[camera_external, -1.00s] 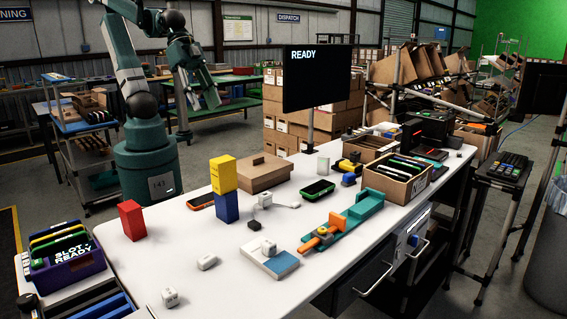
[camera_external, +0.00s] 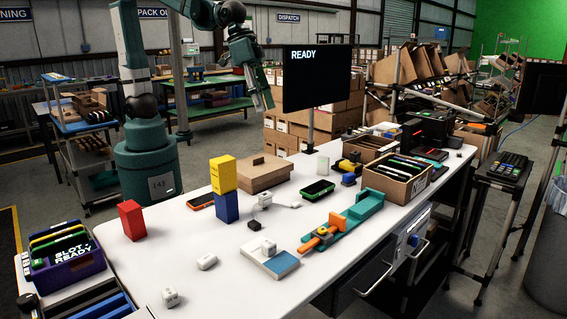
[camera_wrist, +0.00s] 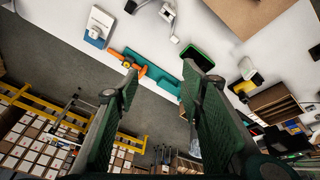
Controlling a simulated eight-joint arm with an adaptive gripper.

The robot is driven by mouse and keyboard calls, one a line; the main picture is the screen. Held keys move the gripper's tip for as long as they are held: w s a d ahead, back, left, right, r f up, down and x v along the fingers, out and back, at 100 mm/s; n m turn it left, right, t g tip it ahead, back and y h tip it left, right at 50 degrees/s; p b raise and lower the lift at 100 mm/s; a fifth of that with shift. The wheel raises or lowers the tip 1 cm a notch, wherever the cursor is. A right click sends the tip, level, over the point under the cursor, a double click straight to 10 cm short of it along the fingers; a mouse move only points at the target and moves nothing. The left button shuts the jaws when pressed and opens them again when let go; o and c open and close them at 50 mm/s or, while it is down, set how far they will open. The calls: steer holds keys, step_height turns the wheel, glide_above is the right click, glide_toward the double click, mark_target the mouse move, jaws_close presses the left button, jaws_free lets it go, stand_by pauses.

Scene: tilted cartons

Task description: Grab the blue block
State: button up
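The blue block (camera_external: 225,207) stands on the white table in the external view, with a yellow block (camera_external: 222,174) stacked on top of it. A red block (camera_external: 131,220) stands apart to its left. My gripper (camera_external: 263,100) is raised high behind the table, to the left of the monitor and well away from the blue block. In the wrist view my gripper (camera_wrist: 160,85) shows two green fingers spread wide with nothing between them. I do not make out the blue block in the wrist view.
A closed cardboard box (camera_external: 262,177) sits just behind the stacked blocks. The monitor (camera_external: 318,78) rises at the table's back edge. A teal and orange tool (camera_external: 340,220), a white-and-blue pad (camera_external: 270,262) and small white items lie to the right and front.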

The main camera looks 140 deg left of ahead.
steer(key=w+a+f+n+g, duration=0.1)
steer(key=w+a+f, duration=0.15)
steer(key=a, duration=0.25)
steer(key=w+a+f+n, duration=0.1)
steer(key=w+a, duration=0.3)
steer(key=n+g+h, duration=0.1)
steer(key=n+g, duration=0.2)
steer(key=n, duration=0.4)
glide_above(349, 174)
step_height(349, 174, down, 22)
steer(key=shift+w+d+r, duration=0.1)
steer(key=shift+d+r, duration=0.05)
steer(key=shift+a+f, duration=0.2)
steer(key=shift+f, duration=0.1)
steer(key=shift+f, duration=1.2)
steer(key=shift+f, duration=0.1)
